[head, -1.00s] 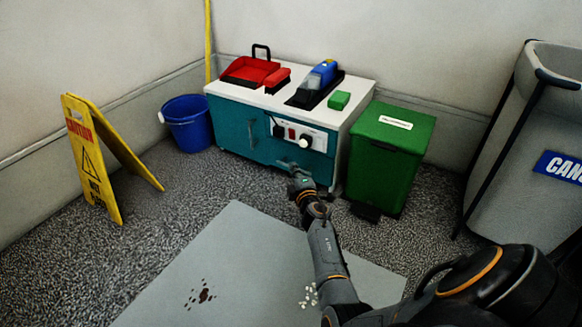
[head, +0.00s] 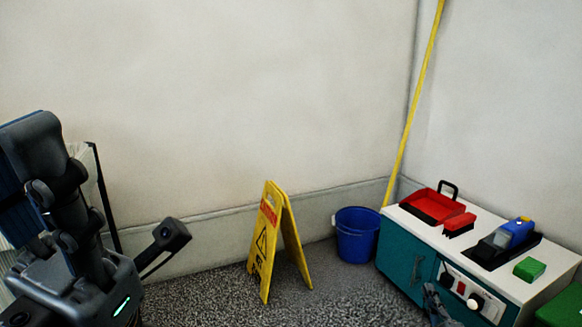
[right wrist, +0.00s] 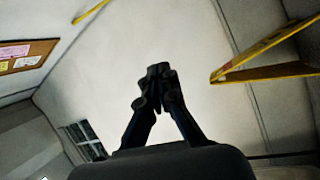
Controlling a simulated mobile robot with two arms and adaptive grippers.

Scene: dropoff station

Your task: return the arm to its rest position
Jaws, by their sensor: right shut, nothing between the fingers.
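My right gripper (head: 434,303) shows small and dark at the bottom edge of the head view, in front of the teal cabinet. Its arm is mostly below the frame. In the right wrist view, its two dark fingers (right wrist: 158,78) meet at the tips with nothing between them, against a pale wall. Links of my other arm, with a green light, fill the lower left of the head view. I make out no left fingers there.
A yellow caution sign (head: 266,240) and a blue bucket (head: 357,240) stand by the wall. The cabinet (head: 405,262) carries a red dustpan (head: 432,206), a blue handheld tool (head: 517,234) and a green block (head: 529,268). A yellow pole (head: 417,100) leans in the corner. A green bin (head: 562,308) is at lower right.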

